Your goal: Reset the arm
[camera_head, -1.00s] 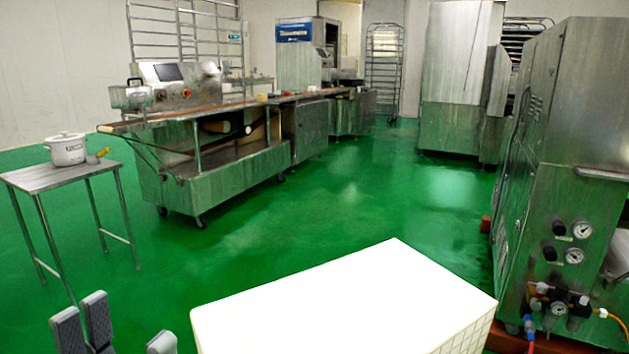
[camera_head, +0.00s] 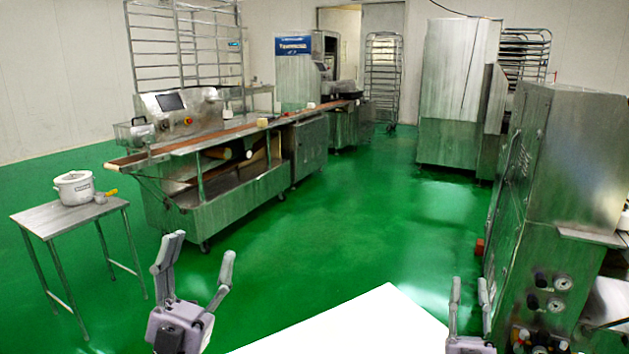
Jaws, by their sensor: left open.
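My left gripper (camera_head: 197,275) is at the lower left of the head view, with its fingers pointing up and spread apart. It is open and empty. The lower parts of both arms are out of frame.
A white block (camera_head: 362,325) fills the bottom middle. A small steel table (camera_head: 45,217) with a white pot (camera_head: 74,187) stands at left. The encrusting machine line (camera_head: 215,180) runs behind. A steel machine (camera_head: 570,170) stands close at right. Green floor (camera_head: 370,235) is clear in the middle.

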